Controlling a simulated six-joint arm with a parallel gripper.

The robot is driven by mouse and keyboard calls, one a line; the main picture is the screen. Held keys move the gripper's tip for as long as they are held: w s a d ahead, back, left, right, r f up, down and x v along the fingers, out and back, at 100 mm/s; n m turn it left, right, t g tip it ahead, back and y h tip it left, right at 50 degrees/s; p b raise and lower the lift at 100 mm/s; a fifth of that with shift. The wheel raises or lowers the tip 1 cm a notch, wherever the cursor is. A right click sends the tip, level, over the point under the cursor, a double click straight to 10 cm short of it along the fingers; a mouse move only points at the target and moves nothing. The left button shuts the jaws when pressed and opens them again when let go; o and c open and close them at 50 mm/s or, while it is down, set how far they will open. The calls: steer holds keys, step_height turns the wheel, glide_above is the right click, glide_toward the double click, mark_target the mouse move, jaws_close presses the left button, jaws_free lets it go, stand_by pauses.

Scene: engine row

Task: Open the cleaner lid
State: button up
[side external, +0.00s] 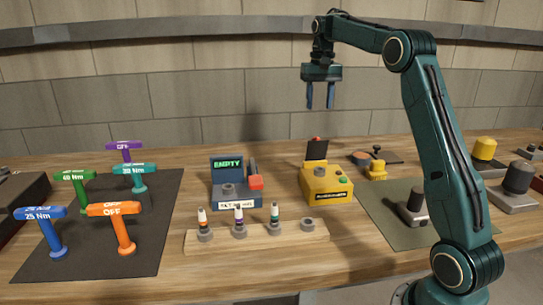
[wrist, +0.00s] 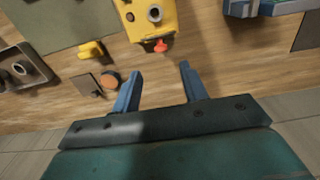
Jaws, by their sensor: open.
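A yellow box (side external: 328,186) stands on the bench right of centre, and I take it to be the cleaner. A dark panel (side external: 317,150) with a red knob (side external: 316,139) on top stands upright at its back; it looks like the lid, raised. My gripper (side external: 320,107) is open and empty, pointing down, well above the bench and the panel. It also shows in the wrist view (wrist: 160,73).
A blue device (side external: 232,190) reading "EMPTY" stands left of the box. A wooden rack (side external: 258,236) with several capped pieces lies in front. Coloured T-handles stand on a dark mat (side external: 150,215) at left. A small yellow piece (side external: 376,170) and a green mat (side external: 385,212) are at right.

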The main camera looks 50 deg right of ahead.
steer(key=s+a+r+n+t, duration=0.1)
steer(key=s+a+r, duration=0.15)
steer(key=a, duration=0.35)
steer(key=s+a+r+n, duration=0.2)
steer(key=a+r, duration=0.1)
steer(key=a, duration=0.3)
steer(key=s+a+f+n+t, duration=0.1)
steer(key=s+a+n, duration=0.1)
steer(key=s+a, duration=0.6)
steer(key=shift+a+f+t+h, duration=0.2)
steer(key=shift+a+t+h, duration=0.2)
steer(key=shift+a, duration=0.2)
stand_by(0.3)
steer(key=shift+s, duration=0.1)
steer(key=s+a+f+n+t, duration=0.1)
steer(key=s+a+f+n, duration=0.1)
steer(key=s+a+f, duration=0.2)
steer(key=s+a+f+n+t, duration=0.1)
steer(key=s+a+f, duration=0.3)
steer(key=s, duration=0.5)
steer(key=shift+a+f+n+t+y, duration=0.25)
steer(key=shift+f+n+t+y, duration=0.15)
steer(key=shift+n, duration=0.1)
